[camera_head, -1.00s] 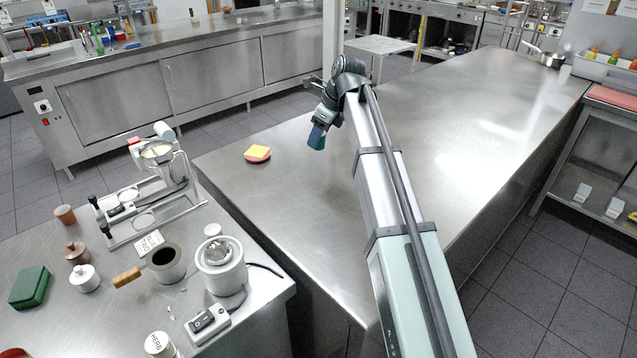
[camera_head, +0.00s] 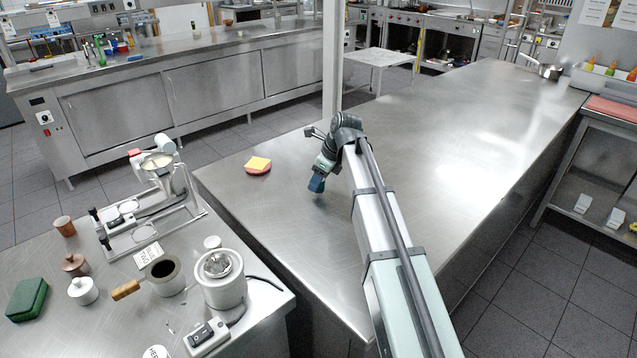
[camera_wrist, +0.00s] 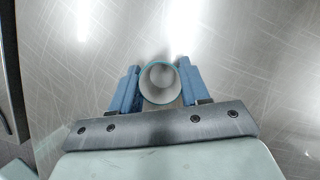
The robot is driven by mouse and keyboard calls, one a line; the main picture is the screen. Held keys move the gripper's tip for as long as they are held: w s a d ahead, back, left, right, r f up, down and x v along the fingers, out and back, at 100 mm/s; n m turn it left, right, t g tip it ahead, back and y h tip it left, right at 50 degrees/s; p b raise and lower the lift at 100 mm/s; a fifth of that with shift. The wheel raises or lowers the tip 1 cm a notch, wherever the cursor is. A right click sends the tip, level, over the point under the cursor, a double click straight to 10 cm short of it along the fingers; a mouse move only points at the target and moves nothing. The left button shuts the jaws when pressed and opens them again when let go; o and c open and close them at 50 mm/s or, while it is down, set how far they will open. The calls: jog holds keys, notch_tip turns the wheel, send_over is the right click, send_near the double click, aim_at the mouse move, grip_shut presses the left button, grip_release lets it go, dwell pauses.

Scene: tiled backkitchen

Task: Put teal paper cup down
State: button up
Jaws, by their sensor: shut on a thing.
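The teal paper cup (camera_wrist: 143,87) is between the two blue fingers of my gripper (camera_wrist: 158,88) in the wrist view, its round opening facing the camera and its rim teal. The fingers are shut on its sides. In the head view my gripper (camera_head: 316,184) is low over the near left part of the long steel table (camera_head: 440,135). The cup is mostly hidden by the fingers there, and I cannot tell whether its base touches the table.
A yellow sponge on a red-pink piece (camera_head: 258,168) lies on the table left of my gripper. A lower counter at the left front holds a white pot (camera_head: 222,290), a handled pot (camera_head: 165,284) and a green box (camera_head: 27,299). The steel around my gripper is bare.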

jog(key=shift+f, duration=0.65)
jog(key=shift+f, duration=0.15)
jog(key=o, duration=1.1)
jog(key=shift+c, duration=0.2)
jog(key=v, duration=1.2)
